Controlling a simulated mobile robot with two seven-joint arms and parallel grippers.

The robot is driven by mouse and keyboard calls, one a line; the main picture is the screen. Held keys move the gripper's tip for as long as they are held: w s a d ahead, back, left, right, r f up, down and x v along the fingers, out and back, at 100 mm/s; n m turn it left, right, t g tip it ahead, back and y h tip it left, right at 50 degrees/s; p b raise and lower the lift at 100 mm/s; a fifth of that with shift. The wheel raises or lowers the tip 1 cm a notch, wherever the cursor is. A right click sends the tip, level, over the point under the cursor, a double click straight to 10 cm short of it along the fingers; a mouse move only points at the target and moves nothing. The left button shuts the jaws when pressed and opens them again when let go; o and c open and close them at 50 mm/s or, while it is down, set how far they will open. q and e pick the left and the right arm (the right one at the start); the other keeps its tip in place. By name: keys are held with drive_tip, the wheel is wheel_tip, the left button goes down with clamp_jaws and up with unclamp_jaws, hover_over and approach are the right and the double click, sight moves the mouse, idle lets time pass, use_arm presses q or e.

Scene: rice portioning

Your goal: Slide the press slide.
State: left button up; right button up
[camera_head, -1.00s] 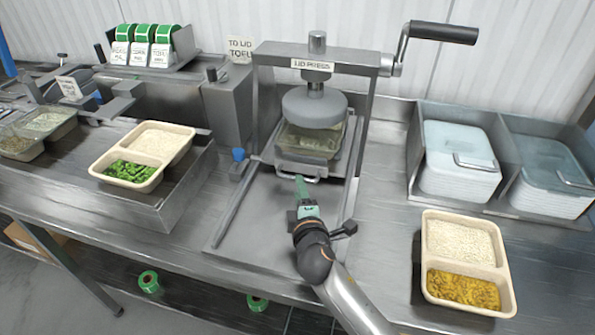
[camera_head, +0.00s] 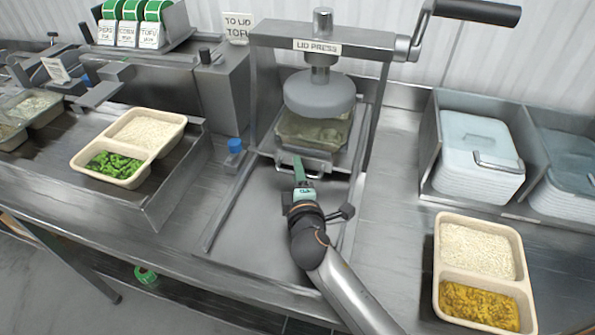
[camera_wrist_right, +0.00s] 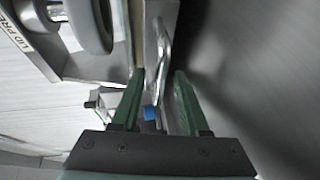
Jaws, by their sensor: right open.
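The lid press (camera_head: 318,90) stands at the centre of the bench, its round press head raised above the slide. The press slide (camera_head: 303,158) sits under the head at the back of its rails and carries a tray with greenish contents (camera_head: 312,131). The slide's front handle shows as a metal bar in the right wrist view (camera_wrist_right: 165,50). My right gripper (camera_head: 299,165) is at the front of the slide, close to the handle. In the right wrist view its green fingers (camera_wrist_right: 155,85) are apart, with the handle bar between or just beyond their tips; contact cannot be told. My left gripper is not in view.
A two-part tray of rice and greens (camera_head: 128,147) stands at left; another with rice and yellow food (camera_head: 480,270) stands at right. Lid bins (camera_head: 475,155) are at back right. A blue knob (camera_head: 235,146) is beside the left rail.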

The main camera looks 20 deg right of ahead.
drive_tip(key=shift+c, duration=0.2)
clamp_jaws()
idle(1.1)
